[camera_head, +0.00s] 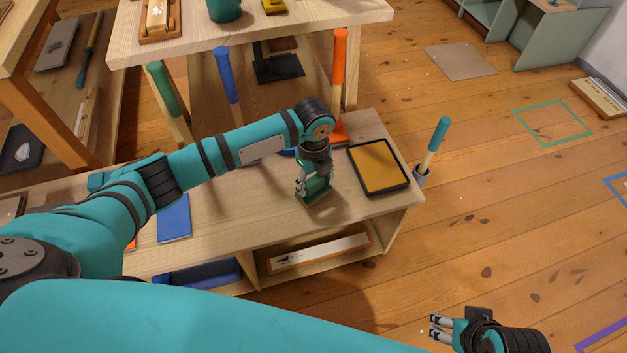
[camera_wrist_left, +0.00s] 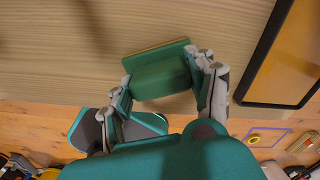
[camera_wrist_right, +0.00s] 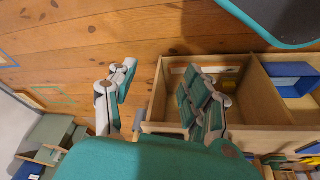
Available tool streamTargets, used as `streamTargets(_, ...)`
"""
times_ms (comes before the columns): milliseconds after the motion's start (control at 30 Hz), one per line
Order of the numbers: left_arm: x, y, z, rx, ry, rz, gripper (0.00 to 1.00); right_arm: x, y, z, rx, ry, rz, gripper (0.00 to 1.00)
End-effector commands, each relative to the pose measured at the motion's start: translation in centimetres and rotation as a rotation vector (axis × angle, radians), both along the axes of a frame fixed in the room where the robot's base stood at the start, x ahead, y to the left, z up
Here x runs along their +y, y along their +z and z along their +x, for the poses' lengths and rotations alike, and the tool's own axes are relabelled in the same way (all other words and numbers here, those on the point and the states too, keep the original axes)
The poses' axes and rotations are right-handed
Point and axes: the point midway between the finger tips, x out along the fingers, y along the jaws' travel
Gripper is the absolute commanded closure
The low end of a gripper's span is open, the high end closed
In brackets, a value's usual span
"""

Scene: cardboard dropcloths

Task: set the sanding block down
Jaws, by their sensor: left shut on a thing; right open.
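The sanding block (camera_head: 316,193) is a green block with a tan underside. My left gripper (camera_head: 314,182) points down and is shut on it over the low wooden bench. In the left wrist view the sanding block (camera_wrist_left: 160,76) sits between the two fingers of the gripper (camera_wrist_left: 168,92). It is at or just above the bench top (camera_wrist_left: 60,60); I cannot tell if it touches. My right gripper (camera_head: 437,326) is open and empty over the floor at the lower right. In the right wrist view its fingers (camera_wrist_right: 160,98) stand apart with nothing between them.
A black-framed tray with an ochre surface (camera_head: 378,168) lies just right of the block. A blue flat piece (camera_head: 174,219) lies further left on the bench. Orange (camera_head: 339,75), blue (camera_head: 227,73) and green (camera_head: 163,90) handles stand at the back. Bare bench top lies in front of them.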

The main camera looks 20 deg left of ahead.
Motion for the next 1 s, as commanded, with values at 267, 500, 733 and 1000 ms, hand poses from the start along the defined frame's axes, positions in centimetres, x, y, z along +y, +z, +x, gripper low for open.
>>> streamTargets(267, 0.0, -0.3, 0.0, 0.001, 0.001, 0.001, 0.29, 0.0, 0.0, 0.0, 0.000, 0.000, 0.000, 0.50)
streamTargets(500, 0.0, -0.3, 0.0, 0.001, 0.001, 0.001, 0.20, 0.0, 0.0, 0.0, 0.000, 0.000, 0.000, 0.50)
streamTargets(733, 0.0, 0.8, 0.0, -0.002, 0.000, -0.001, 0.20, 0.0, 0.3, 0.0, 0.001, 0.000, 0.000, 0.50)
streamTargets(1000, 0.0, 6.4, 0.1, -0.002, 0.000, 0.000, 0.20, 0.1, 0.3, 0.5, 0.007, -0.001, 0.001, 0.50)
